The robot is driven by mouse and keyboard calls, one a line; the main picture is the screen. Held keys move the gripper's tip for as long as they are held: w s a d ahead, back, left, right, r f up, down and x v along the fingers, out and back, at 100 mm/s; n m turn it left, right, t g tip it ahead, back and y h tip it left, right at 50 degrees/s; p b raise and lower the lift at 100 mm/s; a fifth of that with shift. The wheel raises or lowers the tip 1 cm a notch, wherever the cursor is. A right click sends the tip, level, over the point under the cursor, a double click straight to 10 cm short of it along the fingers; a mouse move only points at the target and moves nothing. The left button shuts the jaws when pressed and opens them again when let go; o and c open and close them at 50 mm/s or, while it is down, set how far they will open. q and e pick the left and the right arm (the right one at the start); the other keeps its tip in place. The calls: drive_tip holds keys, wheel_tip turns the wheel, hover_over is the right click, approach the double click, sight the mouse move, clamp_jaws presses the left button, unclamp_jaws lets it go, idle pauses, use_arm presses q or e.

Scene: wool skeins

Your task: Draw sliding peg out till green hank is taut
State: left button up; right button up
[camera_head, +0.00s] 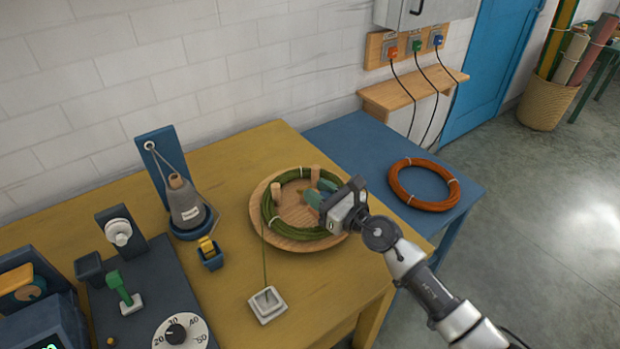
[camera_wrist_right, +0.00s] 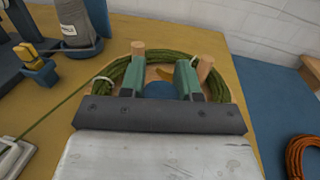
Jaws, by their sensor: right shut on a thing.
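The green hank (camera_head: 268,213) lies as a rounded, curved ring on a round wooden board (camera_head: 258,190). Two upright wooden pegs, a left one (camera_head: 277,193) and a far one (camera_head: 315,173), stand at its ring. My right gripper (camera_head: 318,195) reaches in from the right, over the board's right part. Its green fingers (camera_wrist_right: 160,80) stand apart with a blue part between them, which I take to be the sliding peg (camera_wrist_right: 160,89); the grip itself is mostly hidden. The hank also shows behind the fingers in the wrist view (camera_wrist_right: 108,78). My left gripper is out of view.
A green strand runs from the hank to a white square holder (camera_head: 267,304). A grey weighted cone (camera_head: 186,205) on a blue stand and a small blue box (camera_head: 210,257) stand left of the board. An orange coil (camera_head: 424,204) lies on the blue table at right.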

drive_tip(key=shift+d+f, duration=0.1)
drive_tip(key=shift+s, duration=0.1)
drive_tip(key=o, duration=0.9)
drive_tip(key=v, duration=1.1)
drive_tip(key=shift+b, duration=0.35)
